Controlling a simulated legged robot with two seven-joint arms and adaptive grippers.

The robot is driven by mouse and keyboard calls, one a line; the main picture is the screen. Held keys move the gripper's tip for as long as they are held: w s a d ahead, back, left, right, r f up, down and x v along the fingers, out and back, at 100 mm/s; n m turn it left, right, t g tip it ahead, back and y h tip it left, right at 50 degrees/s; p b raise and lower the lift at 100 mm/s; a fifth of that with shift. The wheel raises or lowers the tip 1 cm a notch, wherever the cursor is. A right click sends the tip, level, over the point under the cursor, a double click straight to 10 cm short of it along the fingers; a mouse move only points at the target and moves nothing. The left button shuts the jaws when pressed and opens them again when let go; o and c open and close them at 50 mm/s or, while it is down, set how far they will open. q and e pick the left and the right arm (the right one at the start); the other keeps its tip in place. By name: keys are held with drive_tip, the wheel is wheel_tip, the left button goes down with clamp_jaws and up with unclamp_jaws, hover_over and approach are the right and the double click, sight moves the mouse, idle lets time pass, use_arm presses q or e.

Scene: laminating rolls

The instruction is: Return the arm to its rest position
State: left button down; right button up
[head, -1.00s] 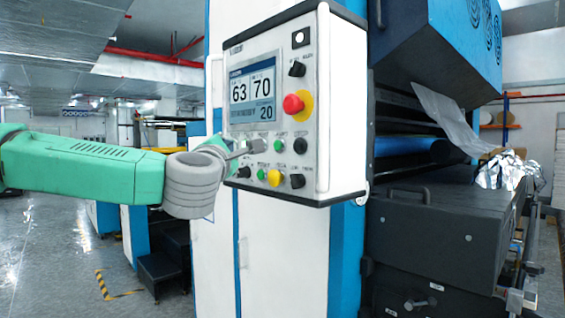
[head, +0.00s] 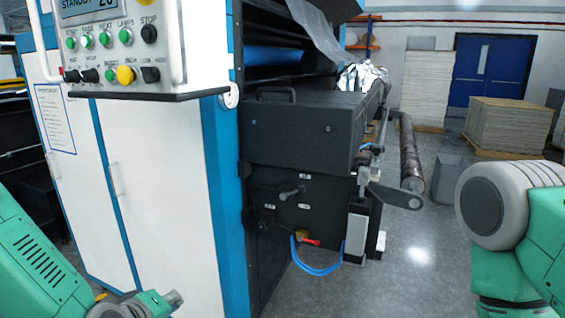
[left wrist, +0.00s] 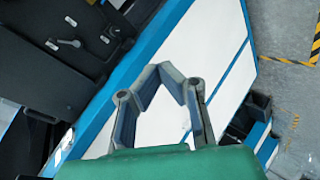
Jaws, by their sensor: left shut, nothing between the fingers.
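My left arm (head: 35,265) is green with grey joints and sits low at the left edge of the head view. The tip of my left gripper (head: 172,299) shows at the bottom of that view, in front of the white cabinet. In the left wrist view, the left gripper (left wrist: 172,84) has its grey fingers angled inward; it is shut and empty, with the white and blue cabinet behind it. My right arm (head: 510,220) shows at the right edge as a grey joint and green links. The right gripper is out of view.
A control panel (head: 115,48) with buttons and knobs hangs at upper left on the white cabinet (head: 150,180). The dark laminating machine (head: 305,130) stands in the middle, with a lever sticking out right. Floor at centre right is clear.

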use_arm(q)
drive_tip(key=s+a+f+m+g+b, duration=0.15)
drive_tip(key=s+f+m+g, duration=0.35)
drive_tip(key=s+f, duration=1)
drive_tip(key=s+a+f+m+g+y, duration=0.1)
drive_tip(key=s+a+f+m+g, duration=0.1)
drive_tip(key=s+f, duration=0.2)
drive_tip(key=s+a+f+m+g+b, duration=0.1)
drive_tip(key=s+a+f+m+g, duration=0.2)
drive_tip(key=s, duration=0.7)
drive_tip(key=shift+s+f+y, duration=0.4)
